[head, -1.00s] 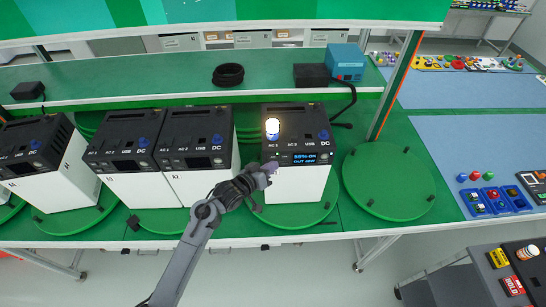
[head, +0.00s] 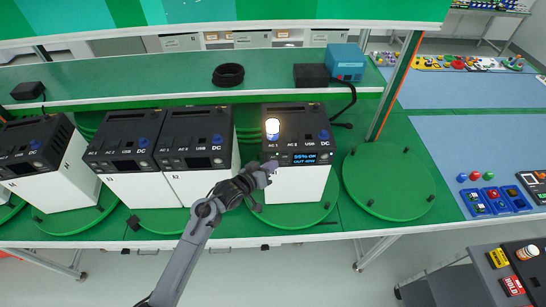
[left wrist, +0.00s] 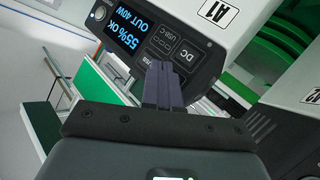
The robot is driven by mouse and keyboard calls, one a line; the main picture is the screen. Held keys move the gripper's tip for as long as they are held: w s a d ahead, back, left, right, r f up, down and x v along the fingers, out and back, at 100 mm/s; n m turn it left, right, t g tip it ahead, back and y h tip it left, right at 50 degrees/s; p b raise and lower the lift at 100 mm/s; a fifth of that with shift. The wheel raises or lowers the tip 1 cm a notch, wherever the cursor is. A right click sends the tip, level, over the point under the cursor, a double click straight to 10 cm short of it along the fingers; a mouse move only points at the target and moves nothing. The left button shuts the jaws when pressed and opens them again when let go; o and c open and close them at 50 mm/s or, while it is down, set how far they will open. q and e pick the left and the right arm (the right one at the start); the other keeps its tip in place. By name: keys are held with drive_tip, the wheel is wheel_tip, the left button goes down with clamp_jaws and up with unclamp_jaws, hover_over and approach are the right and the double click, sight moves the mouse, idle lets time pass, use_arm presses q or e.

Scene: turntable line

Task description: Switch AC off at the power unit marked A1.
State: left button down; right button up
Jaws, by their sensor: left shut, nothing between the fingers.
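The power unit marked A1 (head: 297,184) is white with a black top and stands on a green turntable. Its A1 label (left wrist: 215,14) shows in the left wrist view. My left gripper (head: 270,167) is shut and empty at the front left of the unit's panel. In the left wrist view its fingertips (left wrist: 161,70) are close to the panel's button area, hiding part of it. Contact cannot be told. My right gripper is not in view.
Several similar units with dark displays, such as the one beside it (head: 190,187), stand to the left. An empty green turntable (head: 388,182) is on the right. A blue box (head: 346,62), a black adapter (head: 312,76) and a coiled cable (head: 229,74) lie on the shelf behind.

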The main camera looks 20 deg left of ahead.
use_arm(q)
drive_tip(key=shift+w+a, duration=0.1)
drive_tip(key=shift+w, duration=0.1)
idle(0.5)
drive_tip(key=shift+w+a, duration=0.15)
drive_tip(key=shift+w, duration=0.15)
idle(0.6)
drive_tip(key=shift+s+r+p, duration=0.15)
drive_tip(key=shift+s+p, duration=0.15)
drive_tip(key=shift+p, duration=0.15)
drive_tip(key=shift+s+d, duration=0.35)
drive_tip(key=shift+s, duration=0.05)
